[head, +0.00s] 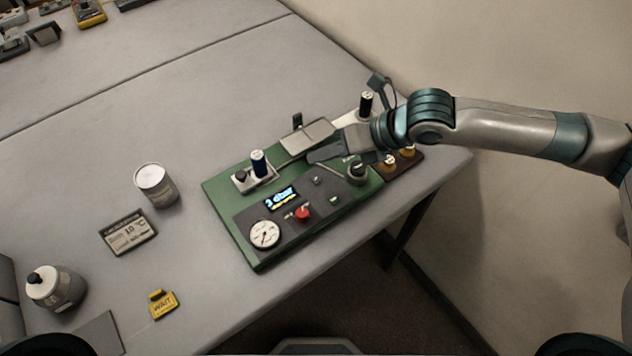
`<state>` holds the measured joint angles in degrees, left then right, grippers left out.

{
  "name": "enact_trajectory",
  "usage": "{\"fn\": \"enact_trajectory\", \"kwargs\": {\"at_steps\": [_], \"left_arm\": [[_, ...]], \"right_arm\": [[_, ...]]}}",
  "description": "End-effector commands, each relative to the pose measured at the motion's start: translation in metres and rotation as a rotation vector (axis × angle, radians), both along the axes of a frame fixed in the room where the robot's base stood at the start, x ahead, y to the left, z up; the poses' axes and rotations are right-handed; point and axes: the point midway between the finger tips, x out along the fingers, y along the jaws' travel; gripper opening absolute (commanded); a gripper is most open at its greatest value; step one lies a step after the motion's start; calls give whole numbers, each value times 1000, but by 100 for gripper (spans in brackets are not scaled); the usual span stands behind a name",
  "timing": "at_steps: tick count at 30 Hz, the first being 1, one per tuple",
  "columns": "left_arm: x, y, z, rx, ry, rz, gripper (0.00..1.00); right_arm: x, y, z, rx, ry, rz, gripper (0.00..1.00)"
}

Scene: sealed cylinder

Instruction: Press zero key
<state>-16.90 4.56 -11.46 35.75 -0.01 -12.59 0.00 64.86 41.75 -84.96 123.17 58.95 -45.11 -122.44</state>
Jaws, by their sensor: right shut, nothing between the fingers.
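A green instrument board (222,196) lies on the grey table, with a dark control panel (245,228) on its near side. The panel has a lit display (281,199) that seems to read "3 dbar", a red button (303,212), a round dial gauge (265,234) and small keys, one greyish (317,181) and one pale green (335,199). I cannot read which is the zero key. My right gripper (318,156) reaches in from the right, shut and empty, above the board's far right part, just beyond the small keys. My left gripper is not in view.
A white can (155,184), a 10 °C display card (129,233), a yellow WAIT tag (163,304) and a grey jar (55,288) are left. The table's edge runs close by the board.

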Motion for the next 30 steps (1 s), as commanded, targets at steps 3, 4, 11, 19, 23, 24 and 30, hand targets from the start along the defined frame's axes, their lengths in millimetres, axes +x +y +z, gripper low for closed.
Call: {"fn": "enact_trajectory", "kwargs": {"at_steps": [3, 4, 11, 19, 23, 24, 30], "left_arm": [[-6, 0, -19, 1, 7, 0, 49], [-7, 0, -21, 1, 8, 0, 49], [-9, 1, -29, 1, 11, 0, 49], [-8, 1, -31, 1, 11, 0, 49], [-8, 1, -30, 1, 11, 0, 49], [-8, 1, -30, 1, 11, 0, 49], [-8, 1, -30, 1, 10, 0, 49]], "right_arm": [[0, 0, -21, 0, 1, -1, 0], [0, 0, -24, 0, 1, -1, 0], [0, 0, -40, 0, 0, 0, 0], [0, 0, -45, 0, -1, 1, 0], [0, 0, -45, 0, 0, 0, 0], [0, 0, -44, 0, 0, 0, 0], [0, 0, -44, 0, 0, 0, 0]]}}
